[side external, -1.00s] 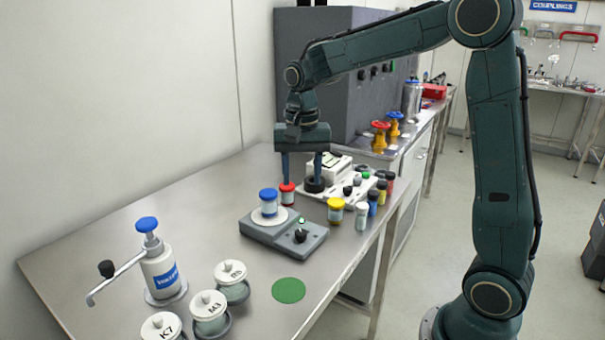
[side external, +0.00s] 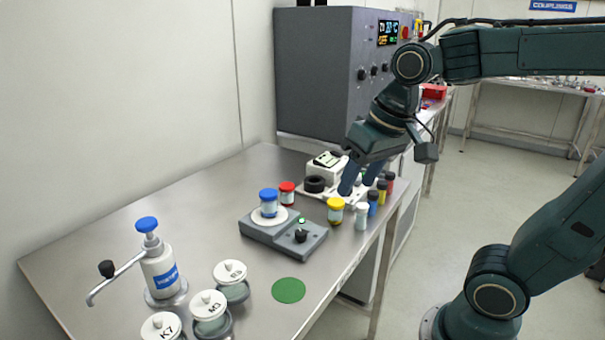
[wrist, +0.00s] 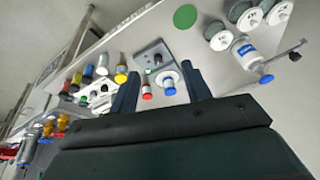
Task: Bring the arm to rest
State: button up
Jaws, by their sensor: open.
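My gripper (side external: 362,180) is open and empty in the side external view, tilted and held above the right rear part of the steel bench (side external: 190,215). Its two fingers point down near the white device (side external: 325,168) and the small bottles. In the wrist view my gripper (wrist: 160,87) shows its two fingers spread apart with nothing held between them. The red-capped jar (side external: 287,192) stands on the bench behind the grey scale (side external: 283,236). A blue-capped jar (side external: 268,204) stands on the scale's round plate.
A blue-topped pump (side external: 160,268), lidded pots (side external: 209,308) and a green disc (side external: 288,290) are at the front. A grey cabinet (side external: 318,80) stands behind.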

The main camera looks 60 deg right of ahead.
jog(key=s+a+f+n+t, duration=0.1)
jog(key=s+n, duration=0.2)
jog(key=s, duration=0.3)
jog(key=shift+s+f+t, duration=0.25)
jog(key=shift+f+t, duration=0.05)
jog(key=shift+f, duration=0.05)
